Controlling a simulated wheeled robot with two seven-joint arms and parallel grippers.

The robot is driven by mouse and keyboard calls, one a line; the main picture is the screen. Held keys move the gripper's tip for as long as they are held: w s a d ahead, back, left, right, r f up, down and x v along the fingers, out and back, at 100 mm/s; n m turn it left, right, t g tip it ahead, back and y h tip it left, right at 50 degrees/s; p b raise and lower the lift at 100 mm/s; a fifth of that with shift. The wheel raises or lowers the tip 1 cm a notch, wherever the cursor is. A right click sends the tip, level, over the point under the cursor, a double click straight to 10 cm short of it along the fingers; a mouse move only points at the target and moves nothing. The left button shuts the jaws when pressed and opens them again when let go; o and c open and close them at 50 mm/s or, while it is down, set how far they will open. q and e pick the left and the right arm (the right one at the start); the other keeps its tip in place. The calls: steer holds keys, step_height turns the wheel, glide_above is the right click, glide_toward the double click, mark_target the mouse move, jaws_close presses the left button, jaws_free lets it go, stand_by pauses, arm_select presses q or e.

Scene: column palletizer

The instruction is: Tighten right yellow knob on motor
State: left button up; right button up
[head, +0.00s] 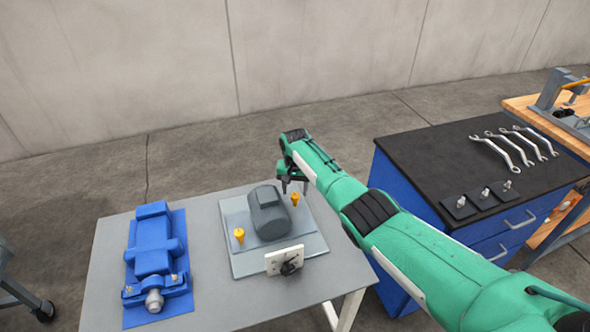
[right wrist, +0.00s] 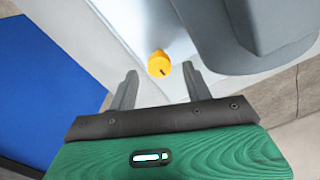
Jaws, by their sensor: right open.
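The grey motor (head: 268,212) sits on a light plate on the table. The right yellow knob (head: 295,198) stands upright at the motor's right side, and the left yellow knob (head: 239,235) stands at its left. My right gripper (head: 293,188) is open just above the right knob, fingers pointing down. In the right wrist view, the right knob (right wrist: 159,65) shows in the gap between the two fingertips, with clear space on both sides. The motor body fills the upper right of that view. My left gripper is not in view.
A blue machine (head: 153,248) on a blue mat lies at the table's left. A white panel with a dark fitting (head: 285,261) stands in front of the motor. A blue cabinet with a black top (head: 440,165) holding wrenches stands right of the table. Bare grey tabletop (head: 215,300) shows at the front.

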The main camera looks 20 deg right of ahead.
mark_target(295, 195)
step_height(295, 195, up, 12)
steer(key=shift+b, duration=0.35)
stand_by(0.4)
